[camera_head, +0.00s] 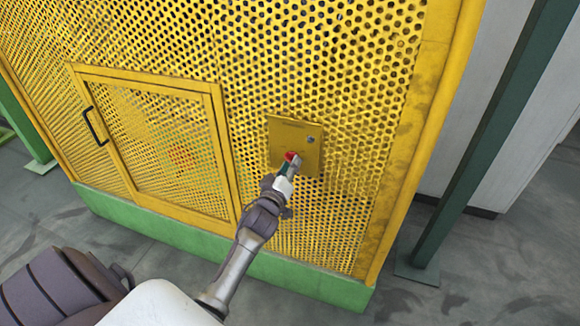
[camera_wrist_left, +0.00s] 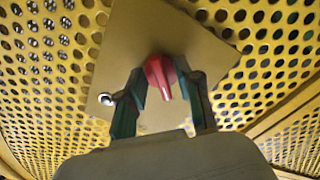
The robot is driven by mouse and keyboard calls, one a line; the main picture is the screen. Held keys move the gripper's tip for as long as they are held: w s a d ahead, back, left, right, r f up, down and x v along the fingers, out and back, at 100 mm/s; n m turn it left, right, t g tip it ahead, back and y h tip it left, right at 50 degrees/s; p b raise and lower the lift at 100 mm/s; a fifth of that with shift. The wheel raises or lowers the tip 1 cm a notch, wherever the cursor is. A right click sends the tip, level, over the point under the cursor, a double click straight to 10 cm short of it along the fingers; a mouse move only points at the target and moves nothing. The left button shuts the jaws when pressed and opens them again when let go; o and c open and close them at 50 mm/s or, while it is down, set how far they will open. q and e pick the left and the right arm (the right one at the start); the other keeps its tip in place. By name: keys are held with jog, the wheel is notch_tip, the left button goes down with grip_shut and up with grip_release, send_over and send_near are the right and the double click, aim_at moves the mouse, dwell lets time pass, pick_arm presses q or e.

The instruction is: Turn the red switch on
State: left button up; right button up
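The red switch (camera_head: 292,156) is a rotary knob on a yellow plate (camera_head: 284,132) fixed to the perforated yellow guard. In the left wrist view the red switch (camera_wrist_left: 160,76) sits at the middle of the plate (camera_wrist_left: 125,65), with its pointer end low in the picture. My left gripper (camera_head: 288,166) is at the plate. In the left wrist view my left gripper (camera_wrist_left: 164,88) has its two dark green fingers apart, one on each side of the knob. A gap shows on the right side; I cannot tell whether the left finger touches it. My right gripper is not in view.
A small round silver lock (camera_head: 311,140) is on the same plate. A framed mesh door (camera_head: 160,140) with a black handle (camera_head: 95,126) is to the left. A dark green post (camera_head: 480,150) stands right of the guard. Grey floor lies in front.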

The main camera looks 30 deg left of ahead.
pick_arm(q)
grip_shut()
jog(key=shift+m, duration=0.3)
jog(key=m, duration=1.1)
jog(key=m+p, duration=0.1)
jog(key=m, duration=0.5)
jog(key=shift+s+a, duration=0.1)
jog(key=shift+a, duration=0.3)
jog(key=shift+m, duration=0.3)
jog(key=shift+o, duration=0.8)
grip_release()
